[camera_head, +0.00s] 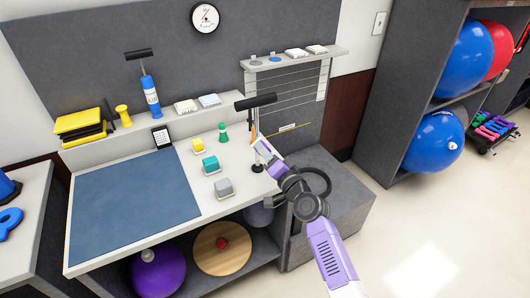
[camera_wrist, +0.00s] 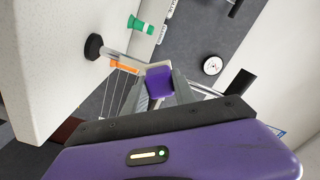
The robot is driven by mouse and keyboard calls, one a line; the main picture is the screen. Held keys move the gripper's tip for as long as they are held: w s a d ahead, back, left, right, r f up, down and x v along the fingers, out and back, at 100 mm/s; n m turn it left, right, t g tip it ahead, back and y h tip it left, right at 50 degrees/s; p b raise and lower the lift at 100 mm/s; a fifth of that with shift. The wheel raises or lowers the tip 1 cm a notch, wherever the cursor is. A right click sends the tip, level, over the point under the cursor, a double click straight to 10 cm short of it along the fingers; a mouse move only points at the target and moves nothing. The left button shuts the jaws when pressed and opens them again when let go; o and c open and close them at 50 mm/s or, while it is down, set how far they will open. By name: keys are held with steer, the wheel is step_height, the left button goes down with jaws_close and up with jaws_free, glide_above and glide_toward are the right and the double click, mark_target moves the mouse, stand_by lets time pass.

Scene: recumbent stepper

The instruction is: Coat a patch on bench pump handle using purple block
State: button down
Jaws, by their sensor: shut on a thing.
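My gripper (camera_wrist: 158,92) is shut on the purple block (camera_wrist: 160,80), which has a pale face on its far side. In the head view my gripper (camera_head: 263,150) is beside the upright bench pump, below its black T-shaped handle (camera_head: 255,102). In the wrist view the pump lies sideways: its round black base (camera_wrist: 93,46) is at left, and the black handle (camera_wrist: 238,82) is at right. The metal rod passes behind the block. I cannot tell whether the block touches the pump. The block is not clearly visible in the head view.
Yellow (camera_head: 210,165), teal (camera_head: 197,145) and grey (camera_head: 223,187) blocks and a green peg (camera_head: 223,132) stand on the bench left of my gripper. A blue mat (camera_head: 130,205) covers the bench's left part. A blue pump (camera_head: 150,95) stands on the back ledge.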

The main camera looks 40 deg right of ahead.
steer(key=shift+f+b, duration=1.05)
steer(key=shift+f, duration=0.15)
steer(key=shift+f+b, duration=1.1)
steer(key=shift+r, duration=0.1)
steer(key=shift+r, duration=0.1)
steer(key=shift+r+p, duration=1.35)
steer(key=shift+r, duration=0.05)
steer(key=shift+r+p, duration=1)
steer(key=shift+r, duration=0.15)
